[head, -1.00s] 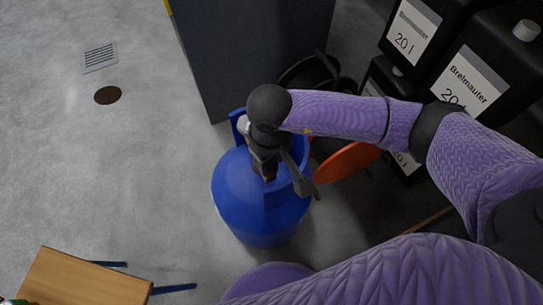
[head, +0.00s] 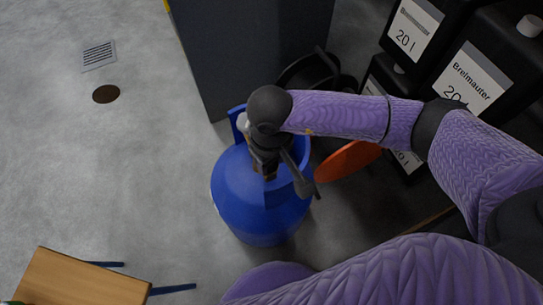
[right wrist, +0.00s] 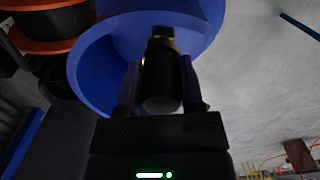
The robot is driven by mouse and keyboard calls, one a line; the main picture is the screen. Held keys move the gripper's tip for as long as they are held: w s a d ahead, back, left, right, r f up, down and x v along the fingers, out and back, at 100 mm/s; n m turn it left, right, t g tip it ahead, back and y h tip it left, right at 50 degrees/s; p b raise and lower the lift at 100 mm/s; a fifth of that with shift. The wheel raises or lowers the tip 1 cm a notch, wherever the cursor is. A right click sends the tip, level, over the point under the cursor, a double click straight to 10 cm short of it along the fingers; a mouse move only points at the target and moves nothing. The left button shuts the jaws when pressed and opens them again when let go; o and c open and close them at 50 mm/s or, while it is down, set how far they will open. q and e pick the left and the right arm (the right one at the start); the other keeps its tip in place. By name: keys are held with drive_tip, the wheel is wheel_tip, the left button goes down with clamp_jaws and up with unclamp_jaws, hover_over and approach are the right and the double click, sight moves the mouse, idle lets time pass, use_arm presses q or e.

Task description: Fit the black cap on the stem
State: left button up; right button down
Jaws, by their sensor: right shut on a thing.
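A blue gas cylinder (head: 245,205) with a raised collar stands upright on the floor, and its blue top also fills the upper right wrist view (right wrist: 92,65). My right gripper (head: 268,168) reaches down into the collar. In the right wrist view its two fingers (right wrist: 160,88) are shut on the black cap (right wrist: 162,72), a dark short cylinder. A dark and brass-coloured stem (right wrist: 163,38) shows just beyond the cap, roughly in line with it. The gripper mostly hides the stem in the head view. I cannot tell whether the cap is seated on it. My left gripper is not in view.
A dark cabinet (head: 250,45) stands behind the cylinder. Black canisters (head: 470,75) and an orange disc (head: 347,161) are to its right. A wooden table (head: 80,280) is at the lower left.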

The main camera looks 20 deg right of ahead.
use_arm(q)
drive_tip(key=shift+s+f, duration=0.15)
use_arm(e)
drive_tip(key=shift+f, duration=0.2)
drive_tip(key=c, duration=0.6)
unclamp_jaws()
drive_tip(key=shift+c, duration=0.2)
drive_tip(key=o, duration=0.5)
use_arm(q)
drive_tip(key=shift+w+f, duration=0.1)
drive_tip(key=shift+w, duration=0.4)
use_arm(e)
drive_tip(key=shift+r, duration=0.1)
